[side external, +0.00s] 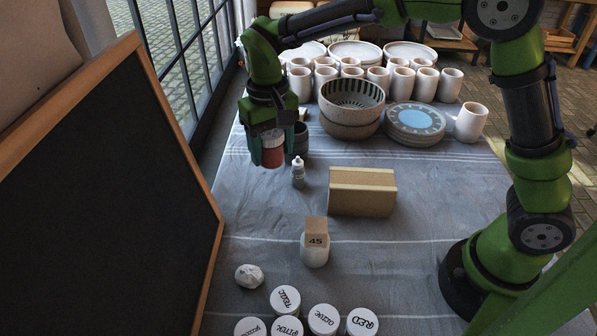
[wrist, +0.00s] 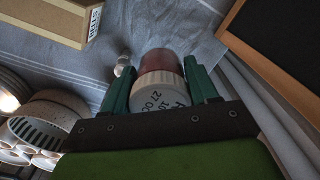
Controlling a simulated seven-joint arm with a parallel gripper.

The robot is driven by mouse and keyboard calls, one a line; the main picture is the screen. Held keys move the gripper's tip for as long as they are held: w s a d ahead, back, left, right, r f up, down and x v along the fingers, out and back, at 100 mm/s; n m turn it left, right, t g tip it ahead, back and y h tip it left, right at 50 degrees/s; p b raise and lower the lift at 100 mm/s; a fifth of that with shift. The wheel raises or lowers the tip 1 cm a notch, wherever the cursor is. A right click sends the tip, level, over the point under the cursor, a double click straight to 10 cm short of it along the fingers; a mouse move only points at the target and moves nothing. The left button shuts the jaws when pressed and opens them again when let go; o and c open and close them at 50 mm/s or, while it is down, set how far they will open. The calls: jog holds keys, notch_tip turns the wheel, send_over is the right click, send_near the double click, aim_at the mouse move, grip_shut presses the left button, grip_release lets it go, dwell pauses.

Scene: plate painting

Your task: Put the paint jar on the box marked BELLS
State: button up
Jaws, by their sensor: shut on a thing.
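My gripper (side external: 266,150) is shut on a paint jar (side external: 272,154) with a red body and a white lid, held above the grey cloth at the left. In the wrist view the jar (wrist: 160,65) sits between the two green fingers, its marked lid facing the camera. The cardboard box (side external: 362,192) lies on the cloth to the right of the gripper, apart from it, with its top bare. In the wrist view the box (wrist: 45,20) is at the upper left, with a small label (wrist: 95,23) on its end that I cannot read surely.
A small bottle (side external: 298,173) stands between jar and box, with a dark cup (side external: 300,140) behind. Stacked bowls (side external: 350,105), plates (side external: 415,122) and cups fill the back. A cup with a block marked 45 (side external: 316,240) and several lidded jars (side external: 285,300) stand in front. A blackboard (side external: 100,200) borders the left.

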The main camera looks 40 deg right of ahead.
jog(key=s+d+r, duration=0.3)
jog(key=d, duration=0.5)
jog(key=shift+s+r+m, duration=0.15)
jog(key=shift+r+m, duration=0.15)
jog(key=s+d, duration=0.5)
jog(key=shift+r, duration=0.4)
jog(key=n, duration=0.2)
send_over(363, 179)
notch_tip(363, 179, down, 5)
jog(key=shift+s, duration=0.1)
jog(key=shift+f, duration=2.25)
jog(key=shift+f, duration=0.15)
jog(key=o, duration=1.1)
